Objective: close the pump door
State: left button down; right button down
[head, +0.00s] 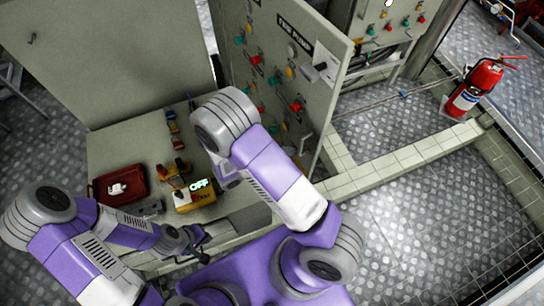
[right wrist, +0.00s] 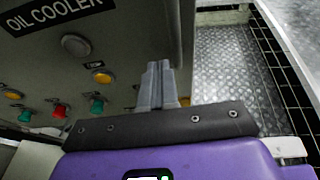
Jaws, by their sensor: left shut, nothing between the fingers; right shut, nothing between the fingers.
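The pump door (head: 322,100) is a grey-green panel with coloured buttons and a black label that seems to end in "PUMP". In the head view it stands swung out from the cabinet, its lower part partly hidden by my right arm. My right gripper is hidden behind that arm in the head view. In the right wrist view the right gripper (right wrist: 158,68) is shut and empty, close to the edge of a button panel (right wrist: 120,50) labelled "OIL COOLER"; contact cannot be told. My left gripper (head: 202,252) is shut and empty, low by the cabinet's front edge.
A cabinet ledge (head: 110,150) holds a red box (head: 120,187), a yellow box marked "OFF" (head: 195,196) and small tools. A red extinguisher (head: 474,90) stands at the right. Open metal floor (head: 430,215) lies right of a low tiled kerb (head: 385,170).

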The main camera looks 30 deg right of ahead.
aim_at(306, 142)
pick_arm(q)
jog(key=shift+f+b, duration=0.35)
jog(key=shift+f, duration=0.15)
pick_arm(e)
jog(key=shift+w+d+f, duration=0.1)
jog(key=shift+w+d, duration=0.05)
jog(key=shift+d, duration=2.15)
jog(key=shift+d, duration=0.15)
